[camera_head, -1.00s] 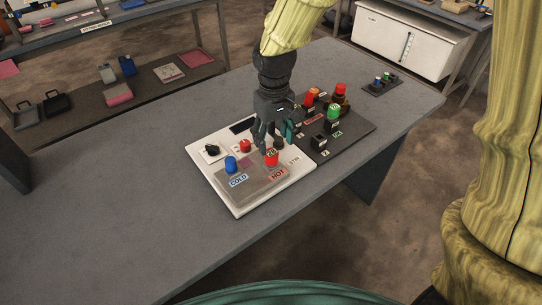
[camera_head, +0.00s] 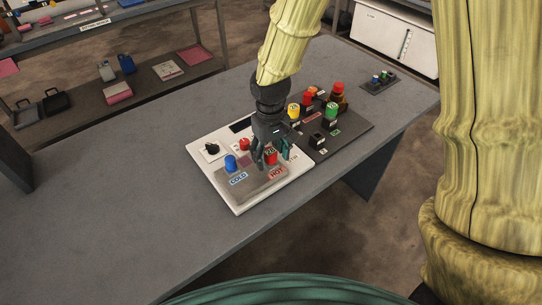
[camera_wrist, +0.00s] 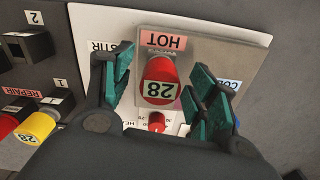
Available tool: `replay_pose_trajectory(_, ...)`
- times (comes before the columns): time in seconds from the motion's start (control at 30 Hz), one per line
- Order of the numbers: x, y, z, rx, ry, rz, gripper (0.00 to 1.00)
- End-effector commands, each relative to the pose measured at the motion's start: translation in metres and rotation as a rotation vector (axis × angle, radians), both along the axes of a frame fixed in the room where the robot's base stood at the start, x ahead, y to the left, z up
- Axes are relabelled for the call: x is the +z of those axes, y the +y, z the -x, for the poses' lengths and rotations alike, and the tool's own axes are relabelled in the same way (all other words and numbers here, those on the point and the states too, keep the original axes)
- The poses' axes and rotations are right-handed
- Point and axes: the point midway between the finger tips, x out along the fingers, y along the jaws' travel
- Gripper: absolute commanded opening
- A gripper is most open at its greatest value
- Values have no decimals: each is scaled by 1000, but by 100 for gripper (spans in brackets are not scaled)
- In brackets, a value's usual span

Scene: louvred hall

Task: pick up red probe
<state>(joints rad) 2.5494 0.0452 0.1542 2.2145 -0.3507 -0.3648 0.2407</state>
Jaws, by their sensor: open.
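The red probe (camera_wrist: 155,72) stands beside the HOT label (camera_wrist: 165,42) on the grey plate of a white panel, its top marked 28. In the head view the red probe (camera_head: 270,154) is partly covered by my gripper (camera_head: 270,156).
A blue probe (camera_head: 230,163) stands by the COLD label, near a red knob (camera_head: 243,145) and a black knob (camera_head: 211,148). A dark board (camera_head: 345,136) with several coloured items lies to the right. The table's left part (camera_head: 110,180) is clear.

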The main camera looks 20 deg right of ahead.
Motion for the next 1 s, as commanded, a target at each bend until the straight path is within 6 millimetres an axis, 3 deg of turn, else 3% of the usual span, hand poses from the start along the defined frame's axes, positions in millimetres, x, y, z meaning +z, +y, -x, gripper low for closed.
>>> replay_pose_trajectory(0.07,0,0,0,0,0,0,59)
replay_pose_trajectory(0.3,0,0,0,0,0,0,15)
replay_pose_trajectory(0.37,0,0,0,-1,0,0,7)
replay_pose_trajectory(0.73,4,0,0,-1,0,0,7)
replay_pose_trajectory(1.0,34,0,-1,-2,-4,-1,7)
